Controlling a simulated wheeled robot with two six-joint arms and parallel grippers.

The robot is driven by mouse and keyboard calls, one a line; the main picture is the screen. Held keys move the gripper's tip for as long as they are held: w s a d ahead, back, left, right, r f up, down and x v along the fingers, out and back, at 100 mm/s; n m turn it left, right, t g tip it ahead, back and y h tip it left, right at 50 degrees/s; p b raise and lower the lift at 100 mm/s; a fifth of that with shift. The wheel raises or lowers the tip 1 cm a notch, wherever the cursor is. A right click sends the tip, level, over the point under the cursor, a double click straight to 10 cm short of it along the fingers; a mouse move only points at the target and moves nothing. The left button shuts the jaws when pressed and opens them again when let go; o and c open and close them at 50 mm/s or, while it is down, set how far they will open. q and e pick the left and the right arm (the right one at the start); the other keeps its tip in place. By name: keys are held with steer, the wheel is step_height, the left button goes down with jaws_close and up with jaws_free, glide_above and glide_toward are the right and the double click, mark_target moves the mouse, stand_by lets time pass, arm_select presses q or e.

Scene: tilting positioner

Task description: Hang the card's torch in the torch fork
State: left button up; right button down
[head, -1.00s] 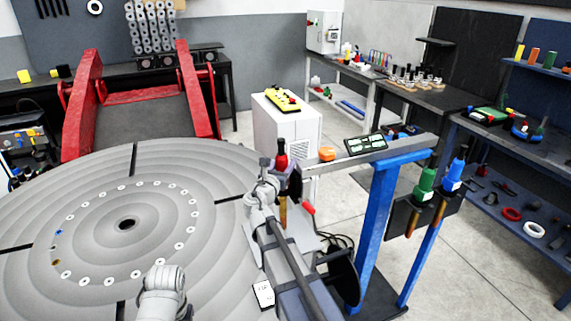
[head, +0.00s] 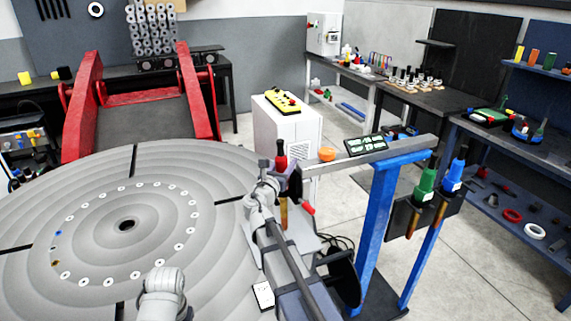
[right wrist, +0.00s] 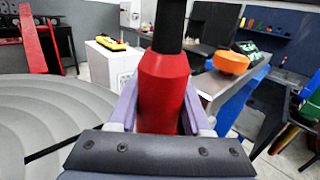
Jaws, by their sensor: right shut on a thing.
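My right gripper (head: 285,182) is shut on a red torch (head: 281,161), held upright with its black end up and a copper-coloured lower part below the jaws. In the right wrist view the red torch (right wrist: 163,90) stands between the two fingers. A green torch (head: 426,186) and a blue torch (head: 454,176) hang in a dark holder plate (head: 401,217) on the blue stand. I cannot tell which part is the torch fork. A small white card (head: 264,294) lies low in the head view; its print is too small to read.
A grey beam (head: 405,147) on blue posts (head: 374,235) carries an orange piece (head: 327,154) and a dark panel with green labels (head: 366,145). The big round table (head: 90,240) fills the left. A white cabinet (head: 289,128) stands behind the torch.

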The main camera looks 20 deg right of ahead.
steer(key=shift+s+a+f+m+b, duration=0.2)
steer(key=shift+s+a+f, duration=0.1)
steer(key=shift+f, duration=0.2)
steer(key=shift+s+a+f+m+b, duration=0.1)
steer(key=shift+s+a+f+b, duration=0.15)
steer(key=shift+f, duration=0.2)
steer(key=shift+c, duration=1.3)
jaws_free()
steer(key=shift+s+a+f, duration=0.15)
steer(key=shift+s+a, duration=0.3)
steer(key=shift+s, duration=0.05)
steer(key=s+a+r+n, duration=0.1)
steer(key=s+a, duration=0.2)
steer(key=a, duration=0.2)
steer(key=shift+s+r+t, duration=0.2)
steer(key=shift+s+t, duration=0.1)
steer(key=shift+w, duration=0.1)
